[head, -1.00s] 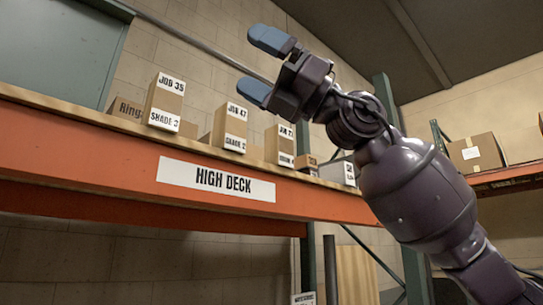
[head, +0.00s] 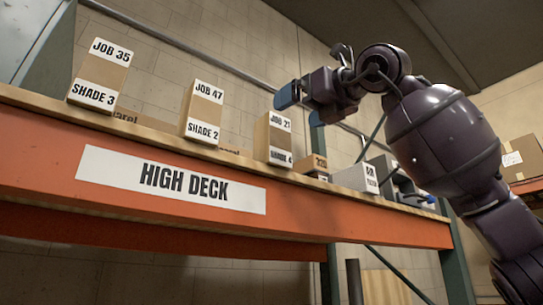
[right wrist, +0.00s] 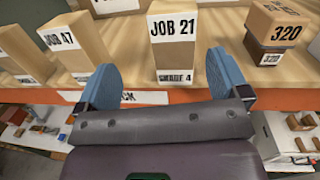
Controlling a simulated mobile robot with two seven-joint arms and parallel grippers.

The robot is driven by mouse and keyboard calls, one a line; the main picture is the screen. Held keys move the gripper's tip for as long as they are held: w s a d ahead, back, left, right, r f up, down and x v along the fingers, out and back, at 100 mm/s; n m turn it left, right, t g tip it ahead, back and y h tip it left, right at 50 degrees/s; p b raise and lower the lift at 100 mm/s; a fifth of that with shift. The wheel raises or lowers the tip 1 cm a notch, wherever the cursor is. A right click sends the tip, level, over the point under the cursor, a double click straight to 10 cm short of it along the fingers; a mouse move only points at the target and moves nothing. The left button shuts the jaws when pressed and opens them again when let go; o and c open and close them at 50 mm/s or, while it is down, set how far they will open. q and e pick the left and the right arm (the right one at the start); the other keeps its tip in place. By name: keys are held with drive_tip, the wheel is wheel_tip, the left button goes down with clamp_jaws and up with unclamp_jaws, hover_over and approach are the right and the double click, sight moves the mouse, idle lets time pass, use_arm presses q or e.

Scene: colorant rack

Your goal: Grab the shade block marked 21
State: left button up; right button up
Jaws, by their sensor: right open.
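The block marked JOB 21 (head: 273,138) stands upright on the high deck, with a lower label that reads SHADE 4 in the right wrist view (right wrist: 173,50). My right gripper (head: 300,104) is above and to the right of this block in the head view. In the right wrist view my right gripper (right wrist: 165,78) is open, its blue fingers spread to either side of the block's lower part in the picture. The block looks to lie beyond the fingertips, with no contact seen. My left gripper is not in view.
The JOB 47 block (head: 203,112) and the JOB 35 block (head: 101,76) stand to the left on the deck. Boxes marked 320 (right wrist: 282,25) stand to the right. The orange beam with the HIGH DECK sign (head: 170,180) runs along the front edge.

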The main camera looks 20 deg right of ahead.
sight(281, 133)
drive_tip(key=shift+m+h, duration=0.9)
drive_tip(key=w, duration=0.3)
drive_tip(key=w+f+p, duration=0.1)
drive_tip(key=shift+w+a, duration=0.55)
drive_tip(key=shift+a, duration=0.05)
drive_tip(key=shift+w+f+p, duration=0.1)
drive_tip(key=shift+w+p, duration=0.25)
drive_tip(key=shift+w, duration=0.2)
drive_tip(key=p+x, duration=0.1)
drive_tip(key=x, duration=0.2)
drive_tip(key=shift+w+a+f, duration=0.15)
drive_tip(key=shift+w+a, duration=0.2)
drive_tip(key=shift+w, duration=0.2)
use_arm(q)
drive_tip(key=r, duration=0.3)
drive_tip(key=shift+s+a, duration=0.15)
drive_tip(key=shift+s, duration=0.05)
use_arm(e)
drive_tip(key=shift+f, duration=0.1)
